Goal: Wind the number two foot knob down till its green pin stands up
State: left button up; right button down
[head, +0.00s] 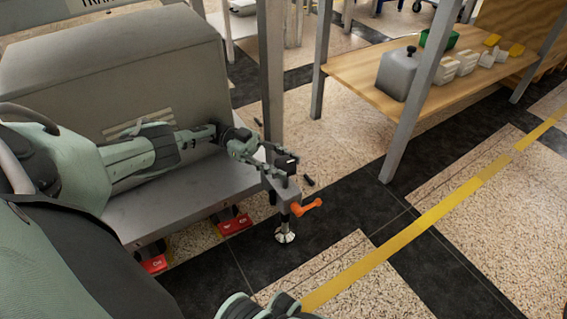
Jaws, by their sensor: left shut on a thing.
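My left gripper (278,162) reaches over the front right corner of the grey machine bed. Its fingers are closed around a small dark knob (290,160) on top of the corner bracket. Below the bracket, a threaded foot (285,232) with a round pale pad stands at the floor. An orange lever (307,206) sticks out to the right at the bracket's side. I cannot make out a number on this knob. No green pin can be made out; the fingers cover part of the knob.
The grey machine bed (165,205) fills the left, with red tags (235,224) under its edge. A grey post (271,80) rises right behind the bracket. A wooden bench (365,75) stands at the upper right. The floor right of the foot is clear.

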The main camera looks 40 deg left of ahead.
pick_arm(q)
jog(key=shift+d, duration=0.15)
jog(key=o, duration=1.2)
jog(key=shift+c, duration=0.2)
jog(key=shift+t, duration=0.3)
jog(key=shift+s+n, duration=0.1)
jog(key=shift+n, duration=0.2)
